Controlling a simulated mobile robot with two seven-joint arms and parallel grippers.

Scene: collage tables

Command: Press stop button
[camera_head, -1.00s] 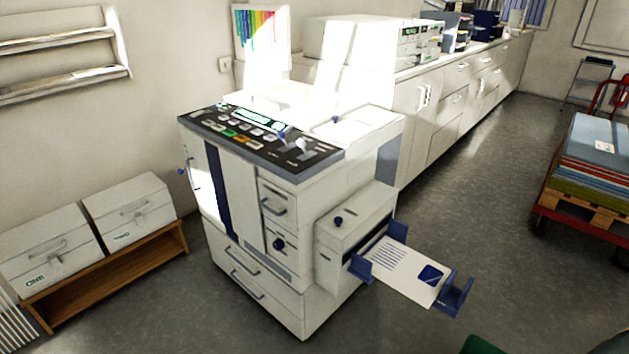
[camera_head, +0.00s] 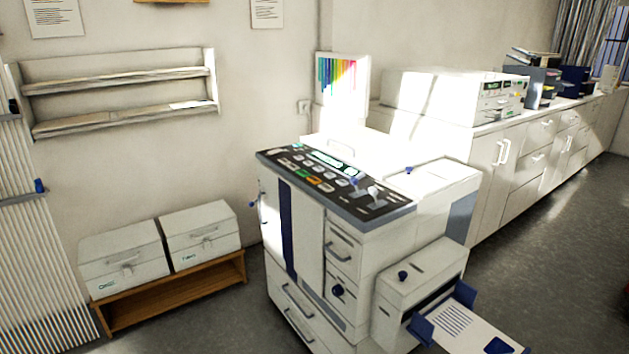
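A white copier-like machine (camera_head: 308,230) stands in the middle of the head view. Its dark, sloped control panel (camera_head: 385,207) is on top, facing the front left. The panel carries several small buttons, among them a green one and an orange one (camera_head: 314,180), plus a lit display (camera_head: 330,160) and small levers at the right. The button labels are too small to read, so I cannot tell which is the stop button. Neither of my grippers is in view.
A paper tray (camera_head: 422,328) sticks out at the machine's lower right. Two white boxes (camera_head: 122,258) sit on a low wooden bench (camera_head: 175,290) at the left. A long white cabinet (camera_head: 490,190) runs along the wall behind. Grey floor is clear at the right.

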